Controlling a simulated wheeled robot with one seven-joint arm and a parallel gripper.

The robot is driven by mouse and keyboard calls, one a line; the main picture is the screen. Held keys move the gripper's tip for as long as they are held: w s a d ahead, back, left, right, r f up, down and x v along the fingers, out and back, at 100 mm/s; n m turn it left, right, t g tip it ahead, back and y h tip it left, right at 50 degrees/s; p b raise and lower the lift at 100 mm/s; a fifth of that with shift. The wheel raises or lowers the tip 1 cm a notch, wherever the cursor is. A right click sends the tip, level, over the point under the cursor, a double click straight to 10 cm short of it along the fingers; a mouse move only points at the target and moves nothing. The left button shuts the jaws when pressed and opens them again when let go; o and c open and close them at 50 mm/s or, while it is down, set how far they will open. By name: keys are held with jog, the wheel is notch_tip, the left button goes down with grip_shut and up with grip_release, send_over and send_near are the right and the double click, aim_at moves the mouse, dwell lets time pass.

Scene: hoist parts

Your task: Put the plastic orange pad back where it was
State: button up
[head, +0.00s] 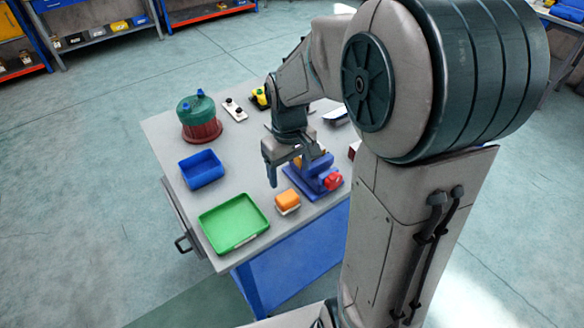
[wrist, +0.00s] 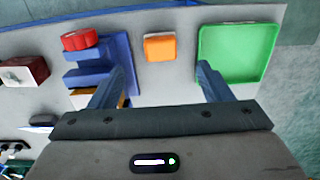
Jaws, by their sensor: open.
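The orange pad (head: 287,198) is a small rounded block near the front edge of the table, between the green tray and a blue fixture with a red knob. A pale layer shows under it in the head view; whether that is part of it I cannot tell. In the wrist view the orange pad (wrist: 160,47) lies beyond the fingertips, between their lines. My gripper (head: 287,172) is open and empty, above the table behind the pad. Its two fingers also show spread apart in the wrist view (wrist: 163,80).
The green tray (head: 207,222) is empty at the front left, with a blue bin (head: 201,170) behind it. The blue fixture (head: 316,182) stands close right of the pad. A red-and-green round housing (head: 199,118) stands at the back left. Bare tabletop lies between bin and pad.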

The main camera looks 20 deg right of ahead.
jog(key=s+a+r+m+t, duration=0.1)
jog(key=s+r+m+t, duration=0.2)
jog(key=s, duration=1)
notch_tip(320, 180, up, 3)
jog(key=shift+s+r+m, duration=0.2)
jog(key=shift+m, duration=0.1)
